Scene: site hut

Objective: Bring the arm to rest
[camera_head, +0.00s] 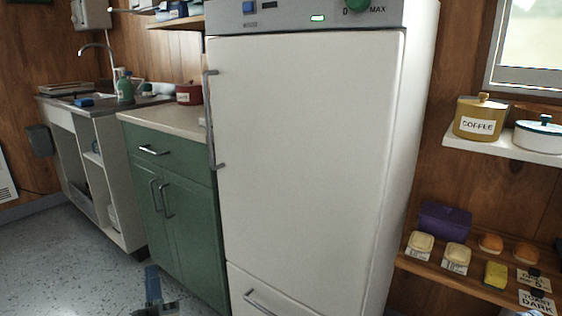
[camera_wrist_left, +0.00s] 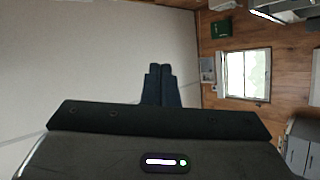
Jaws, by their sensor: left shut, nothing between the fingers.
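My left gripper (camera_wrist_left: 159,72) shows in the left wrist view with its two dark fingers together and nothing between them. Part of my left arm also shows low in the head view (camera_head: 153,290), in front of the floor and the green cabinet. My right gripper is in neither view. The white fridge (camera_head: 310,150) stands shut in the middle of the head view, with a long vertical handle on its left side and a lower drawer below. A large pale surface fills the left of the wrist view beside my gripper.
A green cabinet (camera_head: 180,215) and a sink unit (camera_head: 75,118) stand left of the fridge. On the right, a wooden shelf (camera_head: 425,268) holds several small items, and a white shelf (camera_head: 500,150) above it holds a coffee tin (camera_head: 480,118). The speckled floor (camera_head: 60,265) at left is clear.

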